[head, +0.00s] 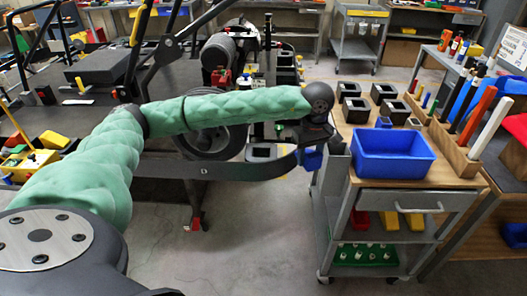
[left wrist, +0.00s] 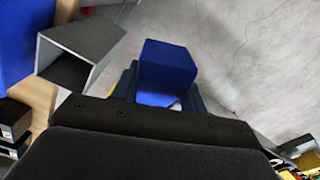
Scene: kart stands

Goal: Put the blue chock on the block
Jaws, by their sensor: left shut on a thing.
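My left gripper (head: 322,150) reaches in from the left and hangs beside the near left corner of the cart, out over the floor. It is shut on the blue chock (head: 311,160). In the left wrist view the blue chock (left wrist: 166,66) sits between the two dark fingers, with bare floor behind it. Several black blocks (head: 383,92) with recessed tops stand on the cart's wooden top; I cannot tell which is the block meant. My right gripper is not in view.
The cart (head: 334,200) carries a large blue bin (head: 392,170) on its top. A rack of upright rods (head: 455,150) lines the cart's right side. A kart (head: 210,140) stands left.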

